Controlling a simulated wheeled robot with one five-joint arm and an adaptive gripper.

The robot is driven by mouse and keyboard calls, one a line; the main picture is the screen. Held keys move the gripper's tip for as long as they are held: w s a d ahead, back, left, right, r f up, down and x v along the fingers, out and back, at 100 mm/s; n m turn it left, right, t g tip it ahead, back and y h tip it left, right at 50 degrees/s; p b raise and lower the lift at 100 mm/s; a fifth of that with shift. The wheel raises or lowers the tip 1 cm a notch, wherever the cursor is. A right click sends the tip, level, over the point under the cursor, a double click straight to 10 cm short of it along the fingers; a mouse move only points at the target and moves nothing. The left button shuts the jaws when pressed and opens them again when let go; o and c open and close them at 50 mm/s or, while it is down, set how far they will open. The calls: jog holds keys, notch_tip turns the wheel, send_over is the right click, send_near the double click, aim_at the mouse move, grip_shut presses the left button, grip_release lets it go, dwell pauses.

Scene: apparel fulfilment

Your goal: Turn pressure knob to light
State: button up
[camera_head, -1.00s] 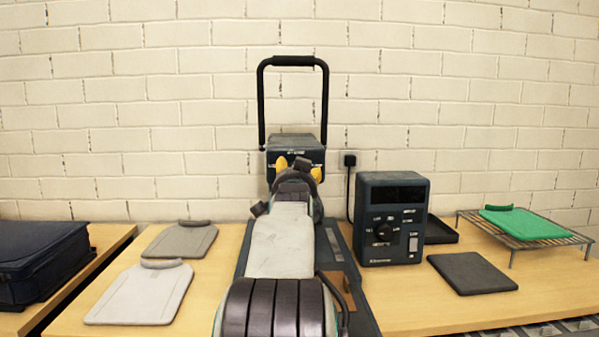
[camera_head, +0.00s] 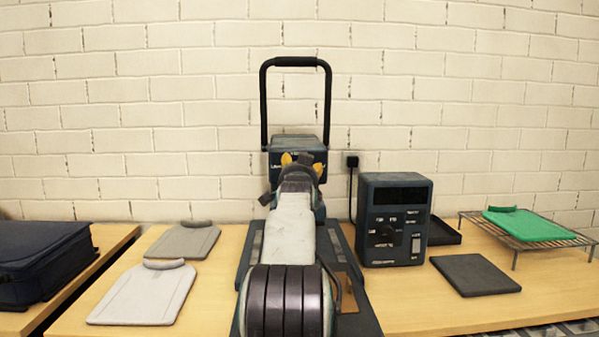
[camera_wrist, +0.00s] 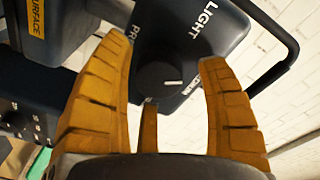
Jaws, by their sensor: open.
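The dark heat press (camera_head: 297,143), with its tall black handle, stands against the wall behind my arm. In the wrist view its round black pressure knob (camera_wrist: 160,80) sits on the dark press head (camera_wrist: 190,40), with a white pointer line facing right. The word LIGHT is printed above right of the knob; other lettering is partly hidden by my fingers. My gripper (camera_wrist: 165,55) is open, its orange fingers spread on either side of the knob, with a gap visible at both sides. In the head view my gripper (camera_head: 302,162) is in front of the press head, and the knob is hidden.
A dark control box (camera_head: 395,220) with its own dial stands right of the press. A dark pad (camera_head: 475,274) and a wire rack (camera_head: 530,239) with a green piece (camera_head: 527,224) lie further right. Pale garment-shaped pieces (camera_head: 143,295) and a dark case (camera_head: 42,262) are at left.

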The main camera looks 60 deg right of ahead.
jog(key=shift+r, duration=0.2)
jog(key=c, duration=1.2)
